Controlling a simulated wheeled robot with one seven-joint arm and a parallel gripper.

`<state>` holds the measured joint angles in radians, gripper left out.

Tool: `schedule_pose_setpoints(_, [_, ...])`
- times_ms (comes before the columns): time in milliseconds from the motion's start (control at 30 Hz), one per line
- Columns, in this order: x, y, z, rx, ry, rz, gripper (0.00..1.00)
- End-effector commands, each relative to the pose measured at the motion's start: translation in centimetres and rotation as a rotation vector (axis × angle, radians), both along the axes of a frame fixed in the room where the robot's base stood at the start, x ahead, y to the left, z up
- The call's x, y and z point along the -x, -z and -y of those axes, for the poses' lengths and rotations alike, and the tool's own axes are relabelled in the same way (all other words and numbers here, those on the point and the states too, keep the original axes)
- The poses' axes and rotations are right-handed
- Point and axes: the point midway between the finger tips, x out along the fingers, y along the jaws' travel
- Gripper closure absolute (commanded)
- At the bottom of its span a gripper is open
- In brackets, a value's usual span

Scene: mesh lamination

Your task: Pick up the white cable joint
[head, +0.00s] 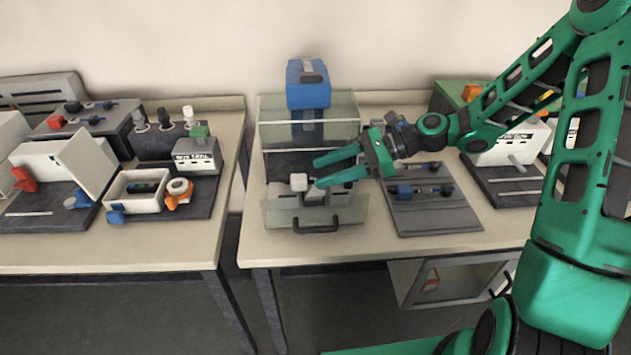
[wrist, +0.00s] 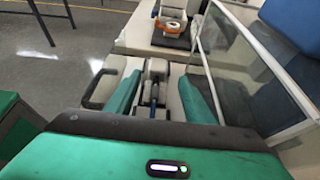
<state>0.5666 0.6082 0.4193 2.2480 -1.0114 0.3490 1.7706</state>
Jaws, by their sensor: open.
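A small white block (head: 298,182), which looks like the white cable joint, sits on a grey fixture at the front of the glass-fronted machine (head: 310,138). My gripper (head: 317,173) reaches in from the right, with its green fingers spread and their tips just right of the block. In the wrist view my gripper (wrist: 160,90) is also open, with a pale piece (wrist: 157,66) and a dark narrow part showing in the gap. Nothing is clamped. I cannot tell whether the fingertips touch the block.
A clear lid with a black handle (head: 316,228) lies at the machine's front. A grey tray (head: 437,217) with blue-and-black tools is to its right. The blue box (head: 308,84) tops the machine. A second table (head: 110,255) with several devices stands left across a gap.

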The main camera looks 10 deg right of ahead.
Motion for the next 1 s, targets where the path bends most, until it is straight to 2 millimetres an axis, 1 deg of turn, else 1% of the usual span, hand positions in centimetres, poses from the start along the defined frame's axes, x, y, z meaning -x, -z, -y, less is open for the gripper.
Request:
schedule_pose_setpoints(33, [0.0,0.1,-0.5,-0.001,-0.002,0.0,0.52])
schedule_pose_setpoints(233, [0.1,0.5,-1.8,0.001,-0.005,0.001,0.52])
schedule_pose_setpoints(400, [0.4,1.1,-4.2,0.001,-0.007,0.001,0.52])
schedule_pose_setpoints(533, [0.3,1.6,-5.5,0.001,-0.006,0.002,0.52])
schedule_pose_setpoints(633, [0.3,1.8,-6.0,0.001,-0.004,0.003,0.52])
schedule_pose_setpoints(867, [0.3,1.9,-6.1,0.002,-0.003,0.003,0.52])
schedule_pose_setpoints(900, [0.3,1.9,-6.1,0.002,-0.003,0.003,0.61])
schedule_pose_setpoints(967, [0.3,1.9,-6.1,0.002,-0.003,0.003,0.75])
schedule_pose_setpoints(1000, [0.3,1.9,-6.1,0.002,-0.003,0.003,0.85])
